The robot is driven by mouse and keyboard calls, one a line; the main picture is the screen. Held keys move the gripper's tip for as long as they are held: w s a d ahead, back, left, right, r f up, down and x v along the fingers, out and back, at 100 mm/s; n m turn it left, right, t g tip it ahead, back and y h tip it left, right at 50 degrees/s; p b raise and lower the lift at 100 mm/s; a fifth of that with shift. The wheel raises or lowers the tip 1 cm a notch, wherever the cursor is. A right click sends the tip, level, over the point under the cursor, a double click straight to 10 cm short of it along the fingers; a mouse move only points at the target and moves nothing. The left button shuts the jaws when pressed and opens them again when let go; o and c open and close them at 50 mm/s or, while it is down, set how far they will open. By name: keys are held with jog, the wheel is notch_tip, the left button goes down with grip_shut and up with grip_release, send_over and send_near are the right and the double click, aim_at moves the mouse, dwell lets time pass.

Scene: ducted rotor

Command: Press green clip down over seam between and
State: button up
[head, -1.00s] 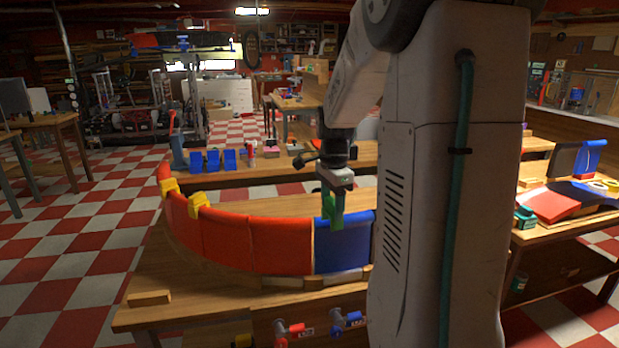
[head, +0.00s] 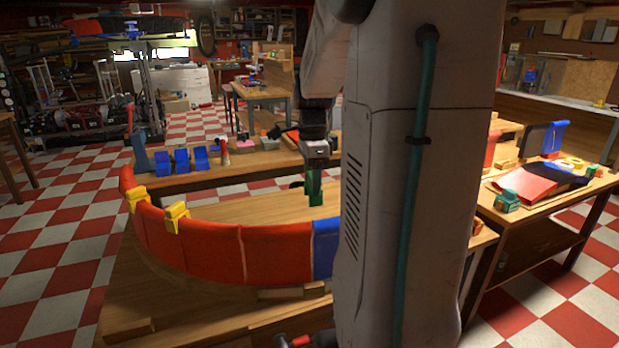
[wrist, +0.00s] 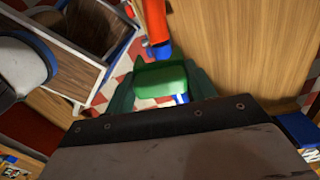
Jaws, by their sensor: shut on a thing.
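My gripper (head: 314,180) is shut on the green clip (head: 314,190) above the curved wall of panels. The clip also shows between the fingers in the wrist view (wrist: 160,80). In the head view the clip's lower end appears just above the top edge of the wall, near the seam between the last red panel (head: 277,252) and the blue panel (head: 325,248); it does not look seated. My arm hides the blue panel's right part. In the wrist view, a red edge (wrist: 153,22) and a blue piece (wrist: 160,50) lie just beyond the clip.
Two yellow clips (head: 137,198) (head: 176,217) sit on the wall's top edge at left. The wall stands on a wooden bench (head: 120,285). Blue blocks (head: 181,160) stand on the bench behind. A side table at right holds a red piece (head: 528,190) and another green clip (head: 507,197).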

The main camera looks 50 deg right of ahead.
jog(key=shift+w+a, duration=0.1)
jog(key=shift+a, duration=0.05)
notch_tip(320, 180, down, 9)
jog(key=shift+f, duration=0.2)
dwell(0.9)
jog(key=shift+f, duration=0.2)
dwell(0.5)
jog(key=o, duration=1)
jog(key=shift+o, duration=0.2)
notch_tip(320, 180, up, 8)
jog(key=shift+f, duration=0.1)
